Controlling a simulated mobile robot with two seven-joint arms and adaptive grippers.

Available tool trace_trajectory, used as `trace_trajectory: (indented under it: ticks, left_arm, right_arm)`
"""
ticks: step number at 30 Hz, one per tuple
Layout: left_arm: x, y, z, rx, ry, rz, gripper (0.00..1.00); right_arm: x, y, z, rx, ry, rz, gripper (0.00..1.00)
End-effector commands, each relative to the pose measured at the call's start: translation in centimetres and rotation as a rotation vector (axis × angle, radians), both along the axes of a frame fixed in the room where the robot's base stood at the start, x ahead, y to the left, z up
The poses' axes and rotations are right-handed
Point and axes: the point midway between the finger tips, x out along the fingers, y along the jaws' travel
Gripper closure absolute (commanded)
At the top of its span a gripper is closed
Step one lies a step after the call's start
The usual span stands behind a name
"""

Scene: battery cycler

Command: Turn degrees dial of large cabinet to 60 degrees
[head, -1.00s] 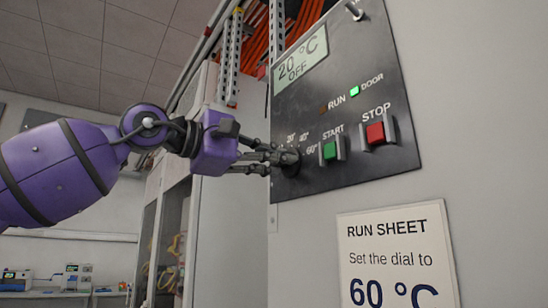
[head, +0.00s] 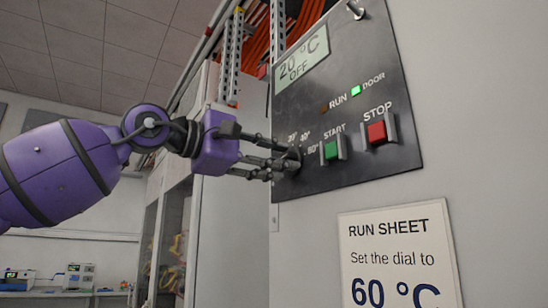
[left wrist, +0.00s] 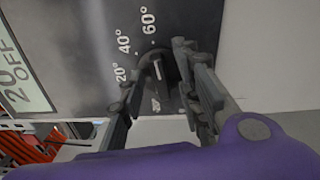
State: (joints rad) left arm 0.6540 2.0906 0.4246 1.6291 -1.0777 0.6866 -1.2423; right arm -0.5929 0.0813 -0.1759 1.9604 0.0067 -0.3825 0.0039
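The dark control panel (head: 345,100) of the cabinet carries the degrees dial (head: 293,158), mostly hidden behind my fingers in the head view. My right gripper is out of view.
The display (head: 302,60) reads 20 °C OFF. A green START button (head: 331,150) and a red STOP button (head: 377,132) sit close right of the dial. The run sheet (head: 400,255) below says 60 °C. Orange cables (head: 300,20) run behind the panel.

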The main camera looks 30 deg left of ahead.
Motion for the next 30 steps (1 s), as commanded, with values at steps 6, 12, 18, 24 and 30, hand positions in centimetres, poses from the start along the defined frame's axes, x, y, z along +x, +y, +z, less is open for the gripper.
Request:
trace_trajectory:
  ticks: [6, 12, 18, 24, 30]
  left_arm:
    - [-0.9, 0.3, 0.1, -0.001, -0.003, -0.002, 0.69]
    - [-3.1, 1.1, 0.2, -0.005, -0.007, -0.006, 0.69]
    - [-6.4, 2.5, 0.2, -0.004, -0.006, -0.007, 0.69]
    - [-9.5, 3.9, 0.1, -0.002, -0.003, -0.002, 0.69]
    - [-10.9, 4.5, 0.0, -0.001, 0.0, 0.0, 0.69]
  right_arm:
    - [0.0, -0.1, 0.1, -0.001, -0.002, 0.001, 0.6]
    - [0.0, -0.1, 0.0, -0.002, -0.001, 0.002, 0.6]
    - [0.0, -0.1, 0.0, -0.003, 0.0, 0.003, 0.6]
    - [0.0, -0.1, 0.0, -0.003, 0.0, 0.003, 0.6]
    - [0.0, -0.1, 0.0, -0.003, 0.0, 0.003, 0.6]
